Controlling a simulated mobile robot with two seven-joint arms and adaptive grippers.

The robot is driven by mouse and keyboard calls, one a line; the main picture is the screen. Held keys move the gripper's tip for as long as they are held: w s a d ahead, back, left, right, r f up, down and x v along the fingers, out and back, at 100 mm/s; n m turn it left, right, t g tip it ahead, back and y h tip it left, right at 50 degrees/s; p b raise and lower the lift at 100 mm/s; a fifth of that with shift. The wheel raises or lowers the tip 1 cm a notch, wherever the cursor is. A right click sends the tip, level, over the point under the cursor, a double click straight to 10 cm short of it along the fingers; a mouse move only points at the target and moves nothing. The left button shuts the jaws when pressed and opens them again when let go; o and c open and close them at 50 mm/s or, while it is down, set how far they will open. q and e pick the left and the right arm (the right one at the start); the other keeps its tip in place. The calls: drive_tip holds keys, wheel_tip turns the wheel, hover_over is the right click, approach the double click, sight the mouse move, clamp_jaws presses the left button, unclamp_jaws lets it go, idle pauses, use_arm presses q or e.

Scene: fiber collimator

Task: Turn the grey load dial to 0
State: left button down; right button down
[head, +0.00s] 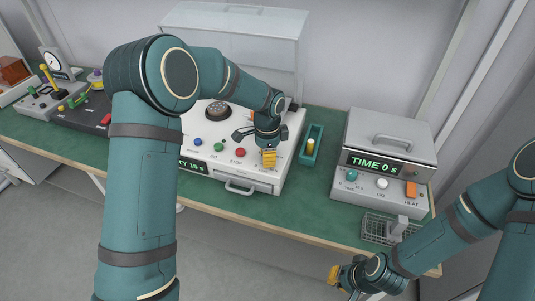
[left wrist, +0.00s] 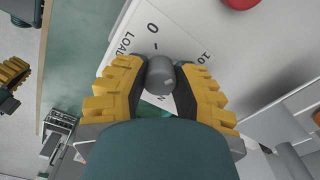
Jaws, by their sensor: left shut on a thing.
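The grey load dial (left wrist: 161,76) shows in the left wrist view between the yellow-padded fingers of my left gripper (left wrist: 160,88). The fingers are shut on it from both sides. Around it the white panel reads LOAD, 0 and 10, with a dash near the 0. I cannot make out a pointer on the dial. In the head view my left gripper (head: 268,159) points down at the right front of the white machine (head: 262,178) and hides the dial. My right gripper (head: 337,277) hangs in front of the table edge, away from the machine; its finger opening is unclear.
The machine carries blue, green and red knobs and a partly hidden display. A green tray (head: 312,145) stands to its right. Further right are a box reading TIME 0 s (head: 388,160) and a wire basket (head: 377,229). Other instruments stand at far left.

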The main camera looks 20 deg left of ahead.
use_arm(q)
drive_tip(key=n, duration=0.3)
drive_tip(key=shift+n+p, duration=0.35)
drive_tip(key=shift+n, duration=0.05)
drive_tip(key=n, duration=0.3)
drive_tip(key=shift+s+n+p, duration=0.1)
drive_tip(key=shift+n+p, duration=0.2)
drive_tip(key=shift+p, duration=0.05)
drive_tip(key=n+p, duration=0.1)
drive_tip(key=n, duration=0.5)
drive_tip(key=shift+f, duration=0.1)
drive_tip(key=shift+n, duration=0.4)
drive_tip(key=c, duration=0.7)
unclamp_jaws()
drive_tip(key=shift+o, duration=0.2)
